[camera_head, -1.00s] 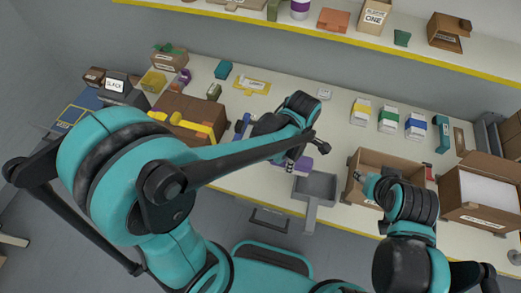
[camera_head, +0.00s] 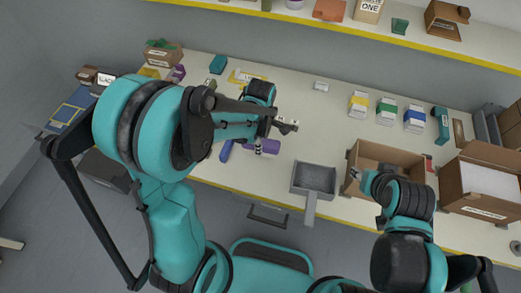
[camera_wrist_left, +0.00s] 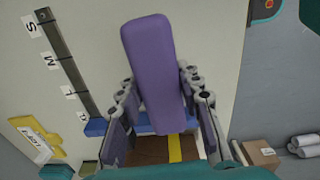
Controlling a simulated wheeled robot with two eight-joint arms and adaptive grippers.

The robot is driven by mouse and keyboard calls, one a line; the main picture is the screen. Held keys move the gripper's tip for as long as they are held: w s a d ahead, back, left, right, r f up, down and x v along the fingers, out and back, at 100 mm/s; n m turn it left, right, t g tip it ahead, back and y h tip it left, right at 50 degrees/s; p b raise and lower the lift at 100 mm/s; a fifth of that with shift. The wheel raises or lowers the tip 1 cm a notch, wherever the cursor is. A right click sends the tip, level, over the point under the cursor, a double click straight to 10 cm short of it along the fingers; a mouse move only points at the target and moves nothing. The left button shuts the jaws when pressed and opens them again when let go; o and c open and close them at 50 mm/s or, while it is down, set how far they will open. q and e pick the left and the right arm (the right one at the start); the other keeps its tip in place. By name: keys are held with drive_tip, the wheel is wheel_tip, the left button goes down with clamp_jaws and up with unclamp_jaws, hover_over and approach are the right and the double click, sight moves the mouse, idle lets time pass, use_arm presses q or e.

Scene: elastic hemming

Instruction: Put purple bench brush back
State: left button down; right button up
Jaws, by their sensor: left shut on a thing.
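The purple bench brush (camera_head: 266,147) is in my left gripper (camera_head: 272,136), left of the grey dustpan (camera_head: 315,177) and over the worktable. In the left wrist view, the brush's long purple block (camera_wrist_left: 150,60) sits between the two fingers of my left gripper (camera_wrist_left: 160,105), which are shut on it. Its bristles are not clear in either view. My right arm is at the right, by the open brown box; its fingers are not clear enough to tell open from shut.
A blue object (camera_head: 226,150) lies left of the brush. A dark bar (camera_wrist_left: 63,60) with size labels shows in the left wrist view. The open brown box (camera_head: 352,165) stands right of the dustpan. Several small cartons line the back. The table middle behind the dustpan is clear.

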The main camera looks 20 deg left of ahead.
use_arm(q)
wheel_tip(320, 180, down, 4)
drive_tip(key=shift+r+b, duration=0.1)
drive_tip(key=shift+b, duration=0.55)
drive_tip(key=shift+r, duration=0.1)
drive_tip(key=shift+f+b, duration=0.4)
drive_tip(key=shift+f, duration=0.1)
drive_tip(key=c, duration=1)
unclamp_jaws()
drive_tip(key=shift+r, duration=0.1)
